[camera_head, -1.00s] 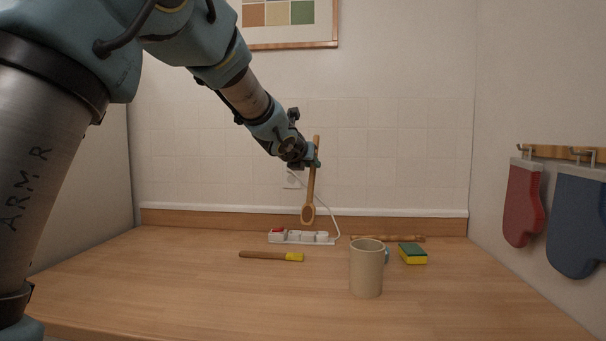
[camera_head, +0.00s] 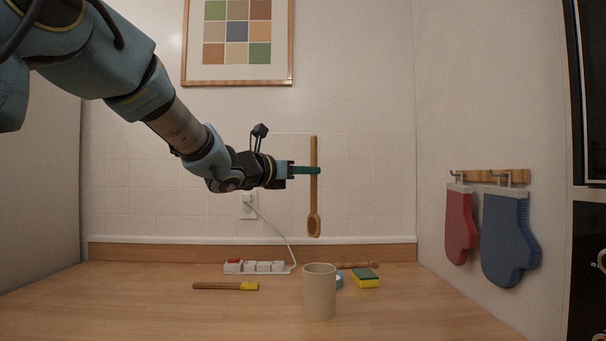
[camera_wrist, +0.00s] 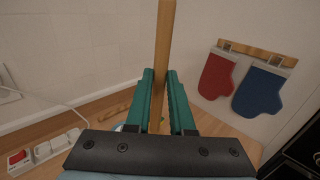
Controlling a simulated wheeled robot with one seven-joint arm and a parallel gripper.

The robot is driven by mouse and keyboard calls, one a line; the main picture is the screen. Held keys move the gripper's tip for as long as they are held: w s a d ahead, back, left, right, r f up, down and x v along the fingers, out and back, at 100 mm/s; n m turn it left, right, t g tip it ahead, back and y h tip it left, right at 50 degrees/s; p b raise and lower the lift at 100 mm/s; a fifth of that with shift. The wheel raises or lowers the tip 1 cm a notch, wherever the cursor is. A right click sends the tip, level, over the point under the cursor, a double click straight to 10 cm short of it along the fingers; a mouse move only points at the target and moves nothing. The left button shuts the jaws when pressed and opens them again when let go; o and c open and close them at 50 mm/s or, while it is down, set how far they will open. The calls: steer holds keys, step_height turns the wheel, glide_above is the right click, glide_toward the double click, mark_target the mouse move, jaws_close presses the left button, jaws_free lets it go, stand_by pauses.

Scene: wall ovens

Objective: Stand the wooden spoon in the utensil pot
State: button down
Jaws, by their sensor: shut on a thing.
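The wooden spoon (camera_head: 313,190) hangs upright in the air, bowl end down. My gripper (camera_head: 313,170) is shut on its handle at about the middle. In the wrist view the spoon's handle (camera_wrist: 163,50) stands between the two green fingers (camera_wrist: 158,98); its bowl is hidden there. The utensil pot (camera_head: 319,293) is a beige cylinder standing upright on the worktop. In the head view the spoon's bowl shows a little above the pot's rim, apart from it. I cannot see inside the pot.
A yellow-tipped wooden brush (camera_head: 225,286), a power strip (camera_head: 256,267), a sponge (camera_head: 365,278), a rolling pin (camera_head: 357,265) and a partly hidden blue item (camera_head: 339,281) lie around the pot. Red (camera_head: 459,225) and blue (camera_head: 508,237) mitts hang at right. The front left worktop is clear.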

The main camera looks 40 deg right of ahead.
steer(key=b, duration=0.3)
glide_above(312, 226)
steer(key=a, duration=0.2)
steer(key=shift+s+f, duration=0.1)
steer(key=shift+f, duration=2.8)
step_height(312, 226, down, 8)
steer(key=b, duration=0.9)
steer(key=shift+r, duration=0.15)
steer(key=c, duration=0.7)
jaws_free()
steer(key=s+a+b, duration=0.1)
steer(key=a+b, duration=0.1)
steer(key=a, duration=0.8)
steer(key=shift+a, duration=0.4)
